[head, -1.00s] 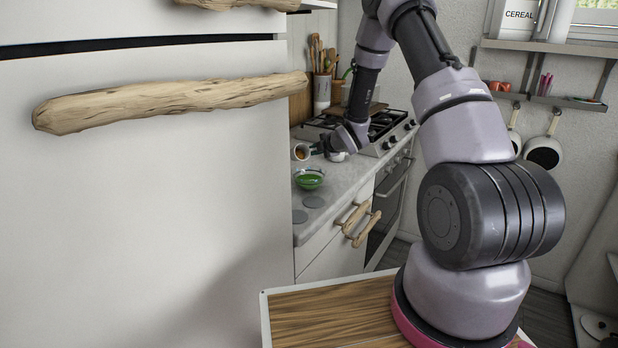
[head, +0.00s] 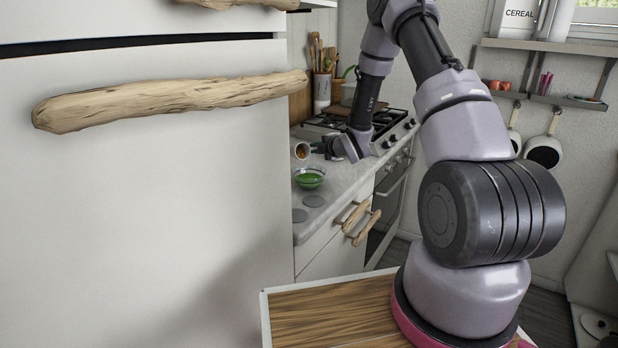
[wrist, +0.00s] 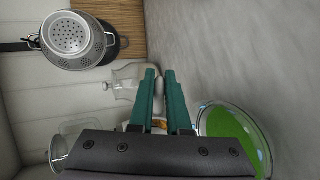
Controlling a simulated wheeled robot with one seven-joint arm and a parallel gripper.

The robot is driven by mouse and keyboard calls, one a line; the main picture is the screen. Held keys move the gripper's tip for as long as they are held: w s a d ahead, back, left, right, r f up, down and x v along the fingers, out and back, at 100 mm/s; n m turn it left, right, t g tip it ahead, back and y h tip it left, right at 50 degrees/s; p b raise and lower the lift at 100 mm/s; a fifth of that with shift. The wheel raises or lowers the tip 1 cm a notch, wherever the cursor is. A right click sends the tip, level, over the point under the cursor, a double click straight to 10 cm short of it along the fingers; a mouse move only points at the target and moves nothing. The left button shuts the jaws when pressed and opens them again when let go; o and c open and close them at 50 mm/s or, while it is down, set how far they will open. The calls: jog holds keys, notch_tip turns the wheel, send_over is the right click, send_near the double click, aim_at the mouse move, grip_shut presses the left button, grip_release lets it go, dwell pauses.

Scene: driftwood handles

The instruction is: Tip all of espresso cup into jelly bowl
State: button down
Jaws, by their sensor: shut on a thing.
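The espresso cup (head: 302,150) is small and white with brown inside. In the head view it is tilted, its mouth turned toward the camera, just behind and above the jelly bowl (head: 309,179). The bowl is clear glass with green in it; it also shows in the wrist view (wrist: 238,138), right of the fingers. My gripper (head: 318,148) is shut on the cup from the right. In the wrist view the teal fingers of my gripper (wrist: 160,82) show, but the cup is mostly hidden behind the gripper body. I see no stream between cup and bowl.
A gas stove (head: 385,120) and a utensil holder (head: 322,92) stand behind. A colander (wrist: 70,38) and a glass vessel (wrist: 130,80) are near the wall. The fridge (head: 150,200) borders the counter at left. Counter in front of the bowl is clear, apart from flat grey discs.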

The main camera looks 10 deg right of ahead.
jog(key=shift+s+d+r+t+y, duration=0.15)
jog(key=shift+s+t+y, duration=0.05)
jog(key=shift+s+t, duration=0.35)
jog(key=shift+s+d+r+t+y, duration=0.2)
jog(key=shift+s+t, duration=0.2)
jog(key=shift+t, duration=0.25)
jog(key=shift+s+r+t+y, duration=0.15)
jog(key=shift+t+y, duration=0.15)
jog(key=shift+t, duration=0.4)
dwell(0.8)
jog(key=shift+s+d+r+t+y, duration=0.1)
jog(key=shift+r+t+y, duration=0.05)
jog(key=shift+r+t, duration=0.3)
jog(key=shift+s+r+t+y, duration=0.1)
jog(key=shift+r+t+y, duration=0.05)
jog(key=shift+r+t, duration=0.25)
dwell(0.5)
jog(key=shift+s+d+r+t+y+b, duration=0.15)
jog(key=shift+s+t+y+b, duration=0.15)
jog(key=shift+t+b, duration=0.35)
dwell(0.7)
jog(key=shift+s+r+t+b, duration=0.15)
jog(key=shift+r+t+b, duration=0.25)
jog(key=shift+r+t, duration=0.35)
